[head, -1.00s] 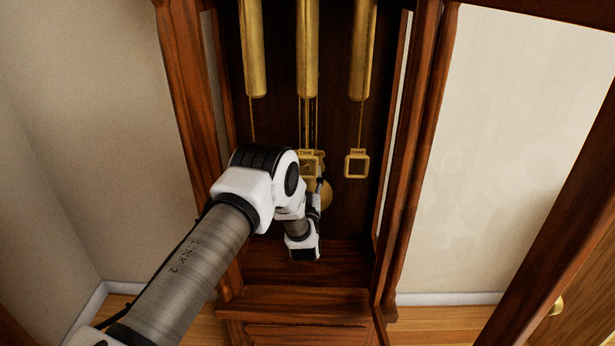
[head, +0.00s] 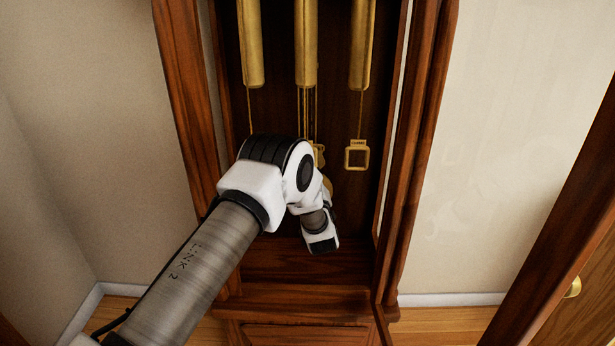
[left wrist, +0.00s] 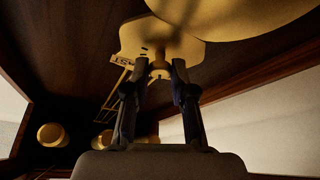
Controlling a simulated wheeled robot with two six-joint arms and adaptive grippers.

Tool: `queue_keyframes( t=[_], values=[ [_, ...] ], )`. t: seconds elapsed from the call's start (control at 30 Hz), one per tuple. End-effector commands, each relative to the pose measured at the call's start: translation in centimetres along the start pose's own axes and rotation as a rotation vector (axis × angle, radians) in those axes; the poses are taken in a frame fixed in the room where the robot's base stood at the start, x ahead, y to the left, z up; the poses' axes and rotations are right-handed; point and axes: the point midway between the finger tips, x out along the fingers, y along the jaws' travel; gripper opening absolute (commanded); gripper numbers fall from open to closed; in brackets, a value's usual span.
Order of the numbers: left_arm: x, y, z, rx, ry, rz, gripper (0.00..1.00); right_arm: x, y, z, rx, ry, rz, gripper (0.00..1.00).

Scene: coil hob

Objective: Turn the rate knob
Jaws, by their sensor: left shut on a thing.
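The rate knob (left wrist: 160,74) is a small brass nub below a brass plate (left wrist: 148,38) in the left wrist view. My left gripper (left wrist: 160,70) comes up from below with one dark finger on each side of the knob and is shut on it. A large round brass disc (left wrist: 235,18), seemingly the pendulum bob, fills the top right of that view. In the head view my left arm hides the gripper and the knob. My right gripper is not in view.
Three brass weights hang in the wooden clock case; the right one (head: 362,45) has a square ring tag (head: 357,157) below it. Wooden posts (head: 415,160) flank the opening. An open wooden door (head: 560,230) stands at the right.

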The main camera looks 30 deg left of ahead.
Motion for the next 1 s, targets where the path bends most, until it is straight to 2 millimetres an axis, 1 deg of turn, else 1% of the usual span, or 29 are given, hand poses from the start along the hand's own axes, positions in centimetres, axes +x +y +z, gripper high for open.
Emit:
queue_keyframes(
  t=[0.23,0.27,0.3,0.33,0.6,0.67,0.73,0.87,1.0],
  values=[
    [0.0,0.0,-0.1,-0.005,-0.001,-0.003,0.0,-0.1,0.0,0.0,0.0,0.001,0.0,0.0],
    [0.0,0.0,-0.1,-0.005,-0.001,-0.003,0.32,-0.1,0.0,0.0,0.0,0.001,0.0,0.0],
    [0.0,0.0,-0.1,-0.004,-0.001,-0.003,0.46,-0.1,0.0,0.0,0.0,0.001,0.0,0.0],
    [0.0,0.0,-0.1,-0.004,-0.001,-0.003,0.49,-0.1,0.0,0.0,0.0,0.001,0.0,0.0],
    [0.0,0.0,0.0,-0.003,-0.001,-0.002,0.49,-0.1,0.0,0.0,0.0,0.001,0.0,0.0],
    [-0.3,0.0,0.0,-0.003,-0.002,-0.002,0.49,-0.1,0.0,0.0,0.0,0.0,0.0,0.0],
    [-1.0,0.0,0.1,-0.003,-0.003,-0.002,0.49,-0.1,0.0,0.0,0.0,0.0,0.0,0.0],
    [-3.7,0.1,0.1,-0.001,-0.005,0.0,0.49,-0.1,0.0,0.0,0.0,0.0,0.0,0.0],
    [-7.5,0.1,0.1,-0.001,-0.006,0.0,0.49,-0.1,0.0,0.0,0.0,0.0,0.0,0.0]
  ],
)
